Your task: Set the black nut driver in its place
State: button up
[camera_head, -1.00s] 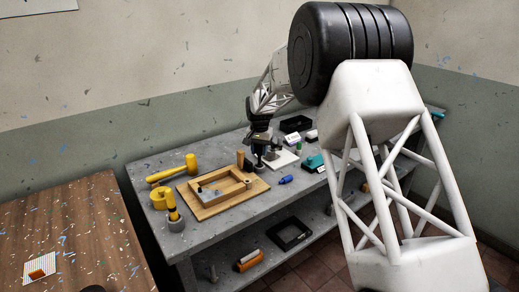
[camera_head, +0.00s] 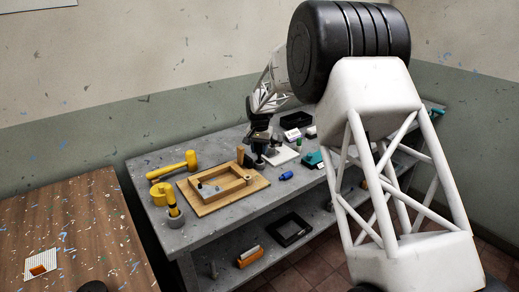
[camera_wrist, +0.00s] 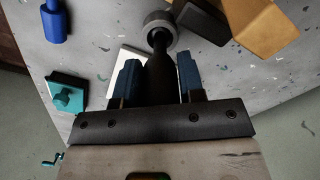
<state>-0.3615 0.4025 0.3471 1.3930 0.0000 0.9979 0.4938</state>
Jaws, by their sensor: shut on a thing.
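My gripper (camera_wrist: 160,85) is shut on the black nut driver (camera_wrist: 158,72), with a blue fingertip on either side of its dark handle. In the wrist view the driver's tip end overlaps a round grey holder (camera_wrist: 150,20). I cannot tell whether the tip is inside the holder or above it. In the head view my gripper (camera_head: 258,147) is low over the bench, behind the wooden frame and beside the white plate. The driver and holder are small and dark there, largely hidden by the gripper.
The wooden frame (camera_head: 208,205) lies close by on the grey bench (camera_head: 225,222), with an upright wooden block (camera_head: 240,154). A white plate (camera_head: 283,156), blue object (camera_head: 286,176) and teal object (camera_head: 313,158) lie right. A yellow mallet (camera_head: 172,168) and yellow-handled tool (camera_head: 171,200) are left.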

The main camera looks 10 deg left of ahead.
jog(key=o, duration=1)
jog(key=shift+r, duration=3.85)
